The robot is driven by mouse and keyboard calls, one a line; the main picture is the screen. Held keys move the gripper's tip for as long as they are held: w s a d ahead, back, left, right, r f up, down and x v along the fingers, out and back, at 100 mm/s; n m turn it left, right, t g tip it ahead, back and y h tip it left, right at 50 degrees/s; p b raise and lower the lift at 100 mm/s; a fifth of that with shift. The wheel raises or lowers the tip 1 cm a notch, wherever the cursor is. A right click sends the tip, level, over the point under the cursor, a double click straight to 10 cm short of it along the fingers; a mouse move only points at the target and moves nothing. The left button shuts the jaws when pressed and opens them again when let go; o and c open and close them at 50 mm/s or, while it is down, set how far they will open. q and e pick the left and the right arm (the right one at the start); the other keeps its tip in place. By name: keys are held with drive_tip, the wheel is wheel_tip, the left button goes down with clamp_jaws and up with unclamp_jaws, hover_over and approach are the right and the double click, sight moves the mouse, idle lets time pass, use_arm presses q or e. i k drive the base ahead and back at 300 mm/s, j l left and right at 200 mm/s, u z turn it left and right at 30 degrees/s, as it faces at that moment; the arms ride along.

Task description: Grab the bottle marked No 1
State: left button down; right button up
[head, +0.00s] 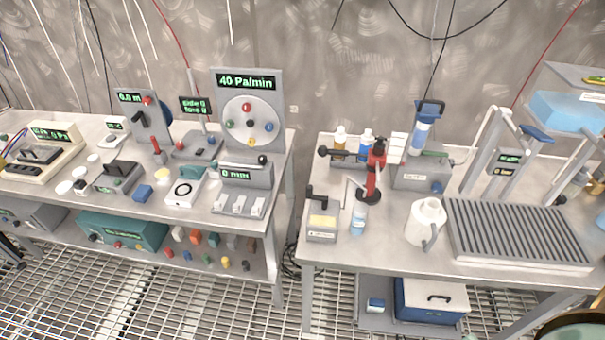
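Several bottles stand on the right table. A bottle with a yellowish body and pale cap (340,139) and a blue-and-white bottle (366,144) stand at the back, behind a dark horizontal bar. A small pale blue bottle with a white label (359,219) stands upright near the front edge. A larger clear bottle with blue liquid (419,135) is held upright in a blue-topped stand at the back. The markings are too small to read, so I cannot tell which is No 1. Neither of my grippers shows.
A red and black stand (375,172), a small box (322,228) and a white jug (426,221) are near the front bottle. A ribbed grey tray (518,234) covers the right side. A gap separates the left table (240,222), crowded with instruments.

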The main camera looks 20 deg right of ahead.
sight(360, 210)
drive_tip(key=z, duration=1.2)
drive_tip(key=i+l+u, duration=0.45)
drive_tip(key=l, duration=0.2)
drive_tip(key=k+j, duration=0.05)
drive_tip(key=k, duration=0.05)
